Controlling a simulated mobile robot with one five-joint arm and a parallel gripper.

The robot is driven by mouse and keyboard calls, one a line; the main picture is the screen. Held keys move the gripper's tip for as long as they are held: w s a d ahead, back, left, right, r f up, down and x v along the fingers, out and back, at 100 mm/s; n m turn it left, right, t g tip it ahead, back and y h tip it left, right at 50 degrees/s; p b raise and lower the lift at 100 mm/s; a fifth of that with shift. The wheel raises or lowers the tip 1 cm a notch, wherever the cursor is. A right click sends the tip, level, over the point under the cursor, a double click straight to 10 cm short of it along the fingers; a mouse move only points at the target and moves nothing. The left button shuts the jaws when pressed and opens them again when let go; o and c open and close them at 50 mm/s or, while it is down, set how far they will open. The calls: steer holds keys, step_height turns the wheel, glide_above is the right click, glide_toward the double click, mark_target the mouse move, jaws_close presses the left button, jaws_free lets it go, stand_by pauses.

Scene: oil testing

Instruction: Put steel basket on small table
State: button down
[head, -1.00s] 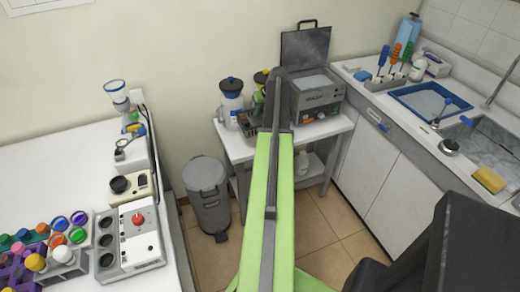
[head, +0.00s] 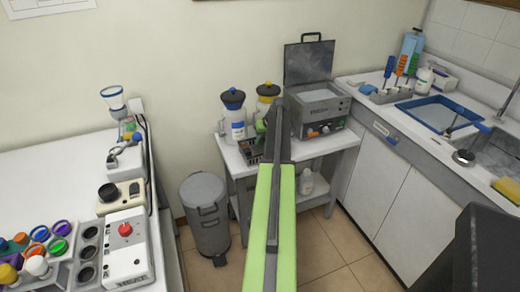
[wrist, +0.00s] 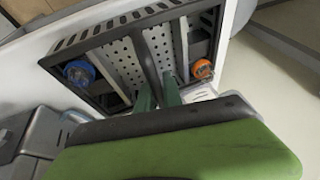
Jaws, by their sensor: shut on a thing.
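The steel basket (head: 253,152) shows in the head view at the left part of the small table (head: 295,148), partly hidden behind my arm. In the wrist view the basket (wrist: 133,22) has a dark slotted rim, a perforated bottom and a middle bar. A blue-capped item (wrist: 79,72) and an orange-capped item (wrist: 203,69) are inside it. My gripper (wrist: 159,92) has its green fingers shut on the basket's middle bar. I cannot tell whether the basket's bottom touches the table top.
Two capped bottles (head: 233,114) stand behind the basket. A grey heating bath (head: 322,108) with its lid up stands to the right. A grey bin (head: 206,210) is left of the table. A sink counter (head: 395,140) bounds the right side.

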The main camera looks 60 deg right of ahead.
steer(key=shift+f, duration=0.5)
steer(key=c, duration=1.5)
jaws_free()
steer(key=shift+r, duration=0.1)
steer(key=p+v, duration=1.1)
steer(key=v, duration=0.1)
steer(key=shift+r, duration=0.1)
